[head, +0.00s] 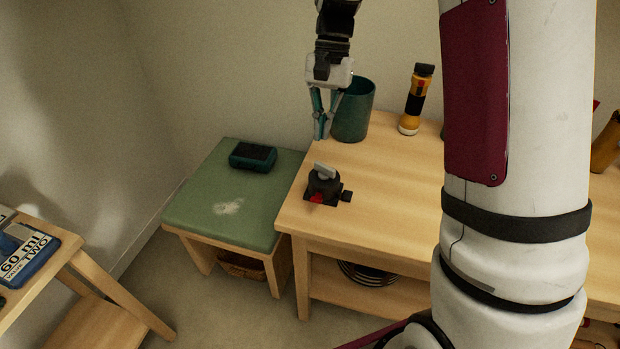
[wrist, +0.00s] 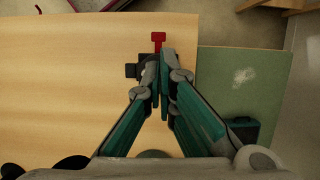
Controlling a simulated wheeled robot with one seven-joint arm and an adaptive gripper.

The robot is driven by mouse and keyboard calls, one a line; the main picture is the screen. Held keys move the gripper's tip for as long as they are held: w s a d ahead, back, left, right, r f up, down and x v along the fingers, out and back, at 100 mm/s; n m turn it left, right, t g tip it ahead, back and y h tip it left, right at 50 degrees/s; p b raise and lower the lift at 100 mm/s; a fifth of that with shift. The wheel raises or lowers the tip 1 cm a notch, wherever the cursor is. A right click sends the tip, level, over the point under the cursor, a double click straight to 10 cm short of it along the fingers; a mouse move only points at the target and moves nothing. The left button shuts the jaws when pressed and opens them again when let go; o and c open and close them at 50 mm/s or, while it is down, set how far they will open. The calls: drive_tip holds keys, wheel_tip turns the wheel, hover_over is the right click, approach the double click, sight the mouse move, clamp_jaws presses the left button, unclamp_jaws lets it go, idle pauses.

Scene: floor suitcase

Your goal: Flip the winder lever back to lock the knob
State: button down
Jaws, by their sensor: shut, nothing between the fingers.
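The winder (head: 322,184) is a small black device on the left part of the wooden table, with a light grey knob (head: 324,171) on top. Its red lever (head: 316,198) is at the near side in the head view. In the wrist view the red lever (wrist: 158,40) sticks out just beyond my fingertips, and part of the black winder body (wrist: 131,71) shows left of them. My gripper (head: 321,137) is shut and empty, pointing down above and behind the winder. In the wrist view my gripper (wrist: 161,60) hides the knob and most of the body.
A green bin (head: 354,110) stands close behind my gripper, and a yellow flashlight (head: 414,100) is to its right. A green-topped stool (head: 240,205) with a dark teal box (head: 253,156) adjoins the table (head: 385,190) on the left. The tabletop right of the winder is clear.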

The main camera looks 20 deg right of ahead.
sight(314, 198)
drive_tip(key=shift+w+d+f, duration=0.1)
drive_tip(key=shift+w+f, duration=0.25)
drive_tip(key=shift+f, duration=0.05)
drive_tip(key=b+x, duration=0.1)
drive_tip(key=x, duration=1.3)
